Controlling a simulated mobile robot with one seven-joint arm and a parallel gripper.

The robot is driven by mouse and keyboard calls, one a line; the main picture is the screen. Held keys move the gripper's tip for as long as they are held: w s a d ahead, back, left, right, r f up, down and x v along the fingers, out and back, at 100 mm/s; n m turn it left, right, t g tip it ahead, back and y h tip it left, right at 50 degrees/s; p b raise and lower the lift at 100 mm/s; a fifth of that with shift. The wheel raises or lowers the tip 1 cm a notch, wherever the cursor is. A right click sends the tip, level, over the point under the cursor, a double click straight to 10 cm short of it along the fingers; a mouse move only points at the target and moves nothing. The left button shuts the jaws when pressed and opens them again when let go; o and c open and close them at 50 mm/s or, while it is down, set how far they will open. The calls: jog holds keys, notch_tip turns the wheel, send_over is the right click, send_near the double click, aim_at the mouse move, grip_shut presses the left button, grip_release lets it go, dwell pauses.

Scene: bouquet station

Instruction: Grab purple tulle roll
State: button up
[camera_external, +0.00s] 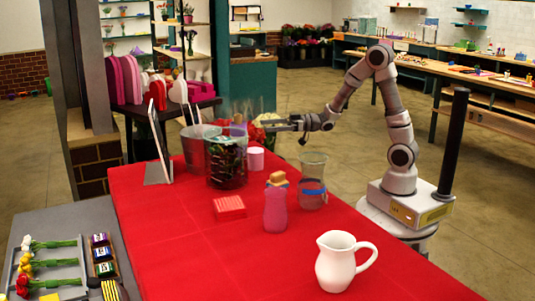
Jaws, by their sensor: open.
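A small purple piece (238,129), which looks like the purple tulle roll, shows just above and behind the dark glass bucket on the red table; its lower part is hidden. My gripper (268,125) reaches in from the right at about the same height, pointing left. It is open, with nothing visible between its fingers. Its tips end a little right of the purple piece in the picture; the depth between them is hard to judge. A pale pink roll (256,158) stands on the table below my gripper.
The glass bucket with greenery (226,165) and a grey bucket (199,150) stand left of my gripper. A glass vase (312,184), a pink bottle (276,208), a red block (229,208) and a white pitcher (338,262) stand nearer the camera. Red flowers (253,134) are behind. The red table's (190,260) front left is clear.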

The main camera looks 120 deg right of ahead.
jog(key=shift+b+x, duration=0.6)
jog(key=shift+x, duration=5.2)
jog(key=shift+f, duration=0.15)
jog(key=c, duration=1.4)
